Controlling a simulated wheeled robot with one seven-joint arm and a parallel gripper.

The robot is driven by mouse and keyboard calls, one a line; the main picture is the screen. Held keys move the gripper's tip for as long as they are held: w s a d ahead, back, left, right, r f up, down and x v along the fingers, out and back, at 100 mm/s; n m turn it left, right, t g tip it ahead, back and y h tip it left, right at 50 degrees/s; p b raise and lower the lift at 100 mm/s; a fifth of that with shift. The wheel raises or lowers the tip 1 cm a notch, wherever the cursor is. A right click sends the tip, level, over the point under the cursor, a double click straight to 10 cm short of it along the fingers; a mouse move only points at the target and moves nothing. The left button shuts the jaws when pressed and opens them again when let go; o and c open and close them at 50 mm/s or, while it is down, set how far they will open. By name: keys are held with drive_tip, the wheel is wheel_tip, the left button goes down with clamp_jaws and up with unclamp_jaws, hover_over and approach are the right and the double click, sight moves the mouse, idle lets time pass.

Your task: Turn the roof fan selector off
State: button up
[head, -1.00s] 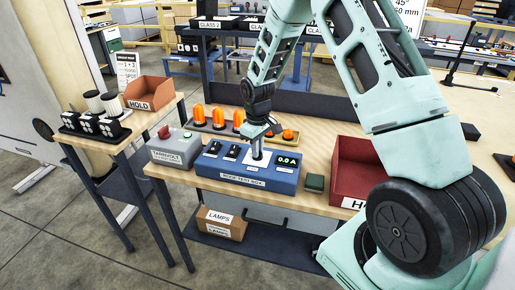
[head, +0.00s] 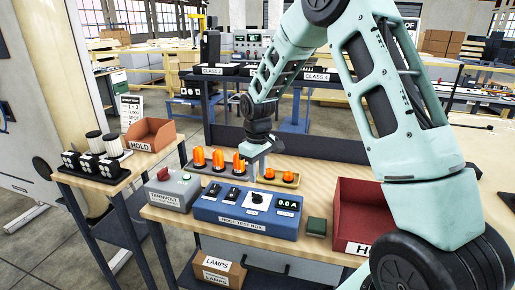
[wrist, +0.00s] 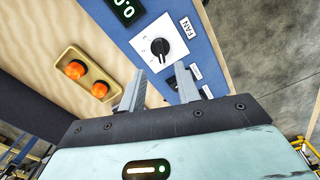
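The roof fan selector (head: 257,199) is a black knob on a white plate, on top of the blue test box (head: 246,222). In the wrist view the knob (wrist: 160,46) shows a white pointer mark, beside a FAN label (wrist: 187,27). I cannot read its set position. My gripper (head: 256,168) is above and behind the knob in the head view, apart from it. In the wrist view my gripper (wrist: 160,70) has its two fingers spread, with nothing between them. The box's green display (head: 288,204) reads 0.0 A.
A grey box with a red button (head: 163,174) stands left of the test box. Orange lamps (head: 218,160) stand behind, with a wooden tray (head: 290,184) of smaller lamps.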

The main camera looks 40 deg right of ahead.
wheel_tip(320, 180, up, 10)
drive_tip(key=b, duration=0.1)
drive_tip(key=shift+f, duration=0.1)
idle(0.5)
drive_tip(key=s+a+n, duration=0.1)
drive_tip(key=s+a, duration=0.4)
drive_tip(key=a, duration=0.4)
drive_tip(key=s+a+n, duration=0.1)
drive_tip(key=s+a, duration=0.4)
drive_tip(key=a, duration=0.4)
drive_tip(key=s+a+f+n, duration=0.1)
drive_tip(key=s+a, duration=0.3)
drive_tip(key=s, duration=0.6)
drive_tip(key=s+a+f+n, duration=0.1)
drive_tip(key=s+a, duration=0.3)
drive_tip(key=s, duration=0.7)
drive_tip(key=shift+a+f+n+y, duration=0.15)
drive_tip(key=shift+f+n+y, duration=0.15)
drive_tip(key=shift+f, duration=0.15)
drive_tip(key=shift+w, duration=0.1)
